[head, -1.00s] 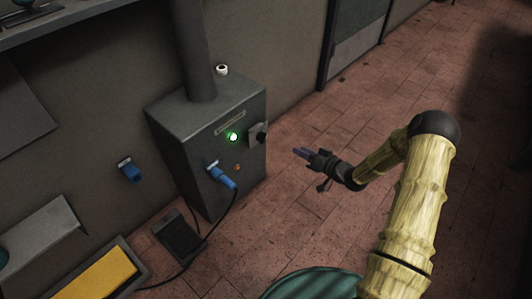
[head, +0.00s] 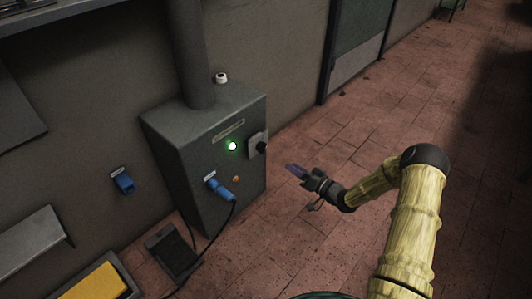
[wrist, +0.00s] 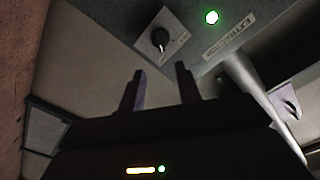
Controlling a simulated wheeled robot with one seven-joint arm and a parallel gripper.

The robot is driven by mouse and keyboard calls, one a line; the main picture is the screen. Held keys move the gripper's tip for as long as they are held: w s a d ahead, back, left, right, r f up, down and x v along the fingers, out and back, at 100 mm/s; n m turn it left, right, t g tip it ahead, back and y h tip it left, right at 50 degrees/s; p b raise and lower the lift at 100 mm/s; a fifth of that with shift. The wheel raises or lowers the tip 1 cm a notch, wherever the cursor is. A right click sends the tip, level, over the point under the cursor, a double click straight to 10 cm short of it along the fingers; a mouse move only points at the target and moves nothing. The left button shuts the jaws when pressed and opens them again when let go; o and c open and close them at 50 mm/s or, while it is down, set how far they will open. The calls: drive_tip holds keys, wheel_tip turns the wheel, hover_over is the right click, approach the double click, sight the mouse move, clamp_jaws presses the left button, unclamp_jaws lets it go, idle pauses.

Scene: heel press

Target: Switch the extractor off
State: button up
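The extractor is a dark grey box (head: 205,165) against the wall, with a duct rising from its top. A green lamp (head: 232,146) glows on its front, below a label plate. In the wrist view the knob (wrist: 160,38) is ahead of the fingertips, left of the lit lamp (wrist: 211,17) and the label. My gripper (head: 290,167) is right of the box, apart from the knob. The wrist view shows its fingers (wrist: 160,78) parted, with nothing between them.
A blue wall socket (head: 122,180) is to the left. A dark pedal (head: 174,252) lies on the floor, near a yellow-topped tray (head: 97,285).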

sight(263, 148)
drive_tip(key=b+x, duration=0.6)
drive_tip(key=x, duration=0.8)
clamp_jaws()
